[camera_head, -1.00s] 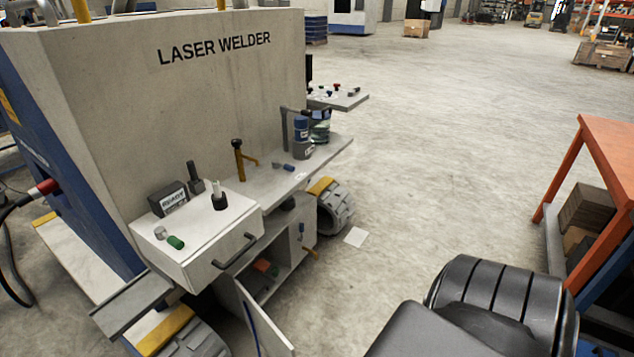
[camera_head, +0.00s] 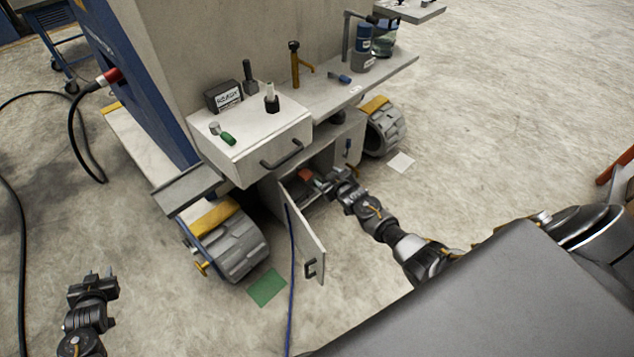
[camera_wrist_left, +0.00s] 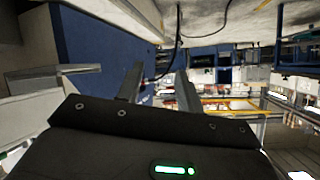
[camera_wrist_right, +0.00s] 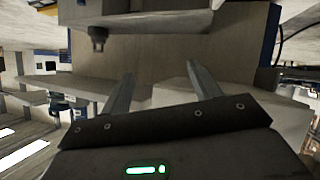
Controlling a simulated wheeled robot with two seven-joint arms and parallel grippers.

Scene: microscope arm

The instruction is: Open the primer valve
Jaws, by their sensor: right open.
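Which part is the primer valve, I cannot tell for sure. In the head view a red-orange part (camera_head: 305,175) shows inside the open lower cabinet of the welder. My right gripper (camera_head: 322,180) is at the cabinet opening, close beside that part; contact cannot be made out. In the right wrist view its fingers (camera_wrist_right: 160,85) are apart with nothing between them, and a small dark fitting (camera_wrist_right: 98,38) shows beyond, upper left. My left gripper (camera_head: 92,282) is low at the left over the floor, away from the machine. Its fingers (camera_wrist_left: 160,85) are apart and empty in its wrist view.
The cabinet door (camera_head: 305,240) hangs open at the front. A white drawer box (camera_head: 250,145) juts out above it. A grey roller (camera_head: 235,250) stands left, another (camera_head: 385,130) right. A yellow post (camera_head: 295,65) stands on the shelf. A blue cord (camera_head: 291,290) runs beside the door.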

